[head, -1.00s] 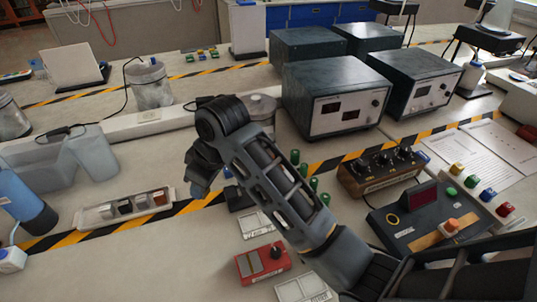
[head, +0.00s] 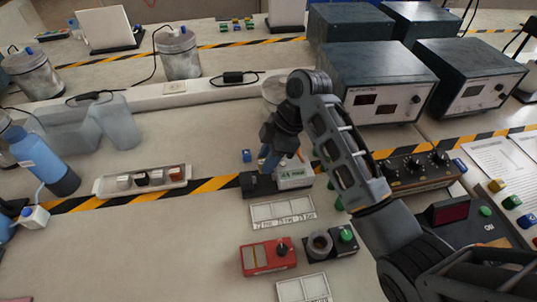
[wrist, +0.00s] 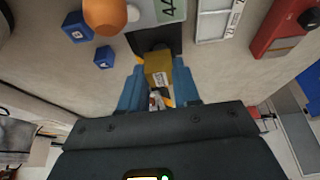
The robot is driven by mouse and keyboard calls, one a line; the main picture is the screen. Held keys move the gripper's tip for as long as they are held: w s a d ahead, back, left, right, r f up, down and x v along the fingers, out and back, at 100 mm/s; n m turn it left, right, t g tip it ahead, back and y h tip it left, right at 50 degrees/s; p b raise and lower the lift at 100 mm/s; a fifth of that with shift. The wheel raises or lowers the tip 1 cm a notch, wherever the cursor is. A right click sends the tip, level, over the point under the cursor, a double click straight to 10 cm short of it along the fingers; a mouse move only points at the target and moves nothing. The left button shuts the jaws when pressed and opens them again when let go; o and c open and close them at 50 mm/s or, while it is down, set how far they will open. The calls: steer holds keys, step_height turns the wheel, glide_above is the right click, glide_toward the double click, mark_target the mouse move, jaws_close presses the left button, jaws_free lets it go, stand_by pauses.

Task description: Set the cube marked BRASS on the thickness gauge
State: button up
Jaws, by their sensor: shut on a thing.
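My gripper (wrist: 157,80) has blue fingers and is shut on a yellow-gold cube (wrist: 158,68) with a small label too blurred to read. In the wrist view the cube is beside or over the black part of the gauge (wrist: 152,40). In the head view the gauge is a dark base (head: 258,187) with a pale display unit (head: 294,177) to its right. My gripper (head: 270,160) points down just above the dark base. The cube is hidden there by the gripper, and I cannot tell whether it touches the gauge.
A white tray (head: 103,188) with several cubes lies left. A blue cube (head: 246,155) is behind the gauge; two show in the wrist view, near an orange rounded thing (wrist: 105,15). A pale panel (head: 282,214) and red box (head: 268,257) are in front. Bench front left is clear.

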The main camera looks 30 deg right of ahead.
steer(key=shift+f+b, duration=2)
steer(key=shift+f, duration=0.5)
steer(key=shift+f, duration=0.35)
steer(key=o, duration=1.4)
steer(key=shift+c, duration=0.2)
steer(key=shift+r+p, duration=2.45)
steer(key=shift+r, duration=1.55)
